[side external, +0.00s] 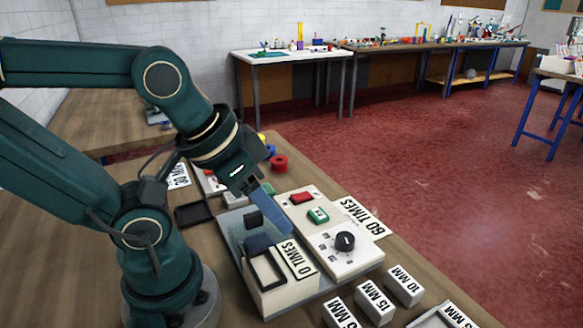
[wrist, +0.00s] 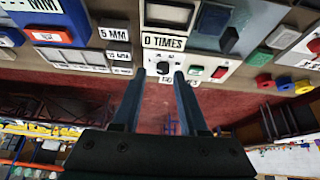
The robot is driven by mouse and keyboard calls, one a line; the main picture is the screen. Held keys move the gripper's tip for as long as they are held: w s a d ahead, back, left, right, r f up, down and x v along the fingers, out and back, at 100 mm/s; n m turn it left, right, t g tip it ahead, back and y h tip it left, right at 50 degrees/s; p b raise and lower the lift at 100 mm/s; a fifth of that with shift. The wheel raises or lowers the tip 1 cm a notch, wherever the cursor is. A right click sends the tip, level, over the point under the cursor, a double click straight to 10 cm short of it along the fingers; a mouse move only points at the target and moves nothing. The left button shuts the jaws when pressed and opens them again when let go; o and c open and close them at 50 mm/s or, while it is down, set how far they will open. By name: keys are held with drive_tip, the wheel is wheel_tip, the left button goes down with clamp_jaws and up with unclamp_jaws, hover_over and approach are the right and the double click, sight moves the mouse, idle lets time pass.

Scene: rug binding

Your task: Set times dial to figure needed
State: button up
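The times dial (side external: 344,240) is a round black knob on a white panel (side external: 352,262) with figures around it. Its pointer's figure is too small to read. A green button (side external: 318,215) and a red button (side external: 302,198) are on the same panel. A card reading "0 TIMES" (side external: 298,258) stands on the machine beside the panel; it also shows in the wrist view (wrist: 165,42). My gripper (wrist: 159,72) is open and empty; the dial (wrist: 163,68) appears between its fingertips. In the side view, one blue finger (side external: 270,206) hangs above the machine, left of the dial, apart from it.
A plate reading "60 TIMES" (side external: 361,215) lies behind the panel. Blocks marked 10 MM (side external: 404,285) and 15 MM (side external: 374,301) stand at the front right. A black tray (side external: 195,214) lies left of the machine, and a red spool (side external: 279,164) behind it.

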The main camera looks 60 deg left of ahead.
drive_tip(key=o, duration=0.4)
drive_tip(key=shift+n, duration=0.5)
drive_tip(key=w+r+n, duration=0.3)
drive_tip(key=w+n, duration=0.1)
drive_tip(key=n, duration=0.3)
drive_tip(key=n+g, duration=0.5)
drive_tip(key=n, duration=0.5)
hover_over(346, 237)
wheel_tip(346, 237, down, 10)
drive_tip(key=shift+r, duration=0.2)
drive_tip(key=shift+f+g, duration=0.3)
drive_tip(key=shift+f, duration=2.5)
drive_tip(key=shift+c, duration=0.5)
